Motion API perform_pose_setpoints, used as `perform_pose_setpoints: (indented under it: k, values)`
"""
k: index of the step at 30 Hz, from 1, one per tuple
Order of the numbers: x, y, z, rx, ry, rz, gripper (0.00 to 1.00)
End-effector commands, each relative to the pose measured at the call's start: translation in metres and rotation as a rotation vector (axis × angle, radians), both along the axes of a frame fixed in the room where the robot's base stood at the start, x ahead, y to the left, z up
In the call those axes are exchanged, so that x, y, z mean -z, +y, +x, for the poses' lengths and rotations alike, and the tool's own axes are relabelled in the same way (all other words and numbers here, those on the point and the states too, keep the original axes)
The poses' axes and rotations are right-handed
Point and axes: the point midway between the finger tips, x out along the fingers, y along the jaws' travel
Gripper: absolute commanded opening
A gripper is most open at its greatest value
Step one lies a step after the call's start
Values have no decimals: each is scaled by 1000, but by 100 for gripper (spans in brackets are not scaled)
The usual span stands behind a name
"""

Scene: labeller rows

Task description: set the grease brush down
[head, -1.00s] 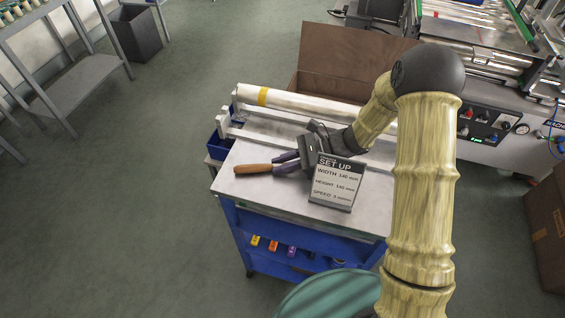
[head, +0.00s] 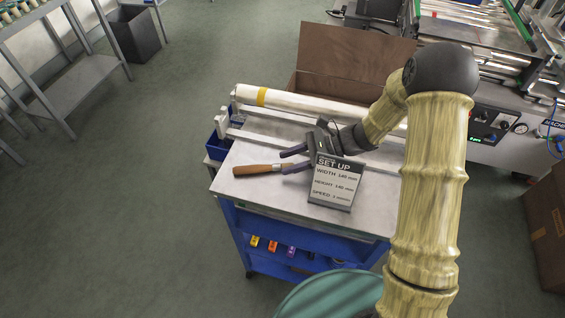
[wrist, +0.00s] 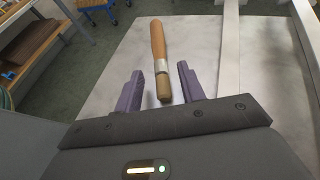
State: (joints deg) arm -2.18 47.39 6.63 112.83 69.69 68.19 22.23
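The grease brush (head: 259,169), with an orange-brown wooden handle, lies on the light top of the blue cart (head: 243,189), left of the set-up sign. In the wrist view the brush (wrist: 158,45) shows its handle, a metal band and a tan bristle end. My gripper (head: 283,162) is open, its two purple fingers spread apart. In the wrist view my gripper (wrist: 161,84) has the bristle end between and just beyond the fingertips, with a gap on both sides.
The set-up sign (head: 335,183) stands close beside my gripper. A white roller (head: 285,101) on rails runs along the cart's back. A brown open box (head: 345,62) stands behind. The cart top's front left is clear.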

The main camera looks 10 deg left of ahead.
Motion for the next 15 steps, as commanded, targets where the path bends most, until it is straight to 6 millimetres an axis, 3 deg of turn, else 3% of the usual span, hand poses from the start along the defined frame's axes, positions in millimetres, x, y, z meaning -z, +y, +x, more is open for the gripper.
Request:
perform_pose_setpoints:
  k: [9, 15]
  values:
    - [-24, -57, 19, 4, -3, 0, 39]
    - [-34, -78, 25, 1, -2, 1, 39]
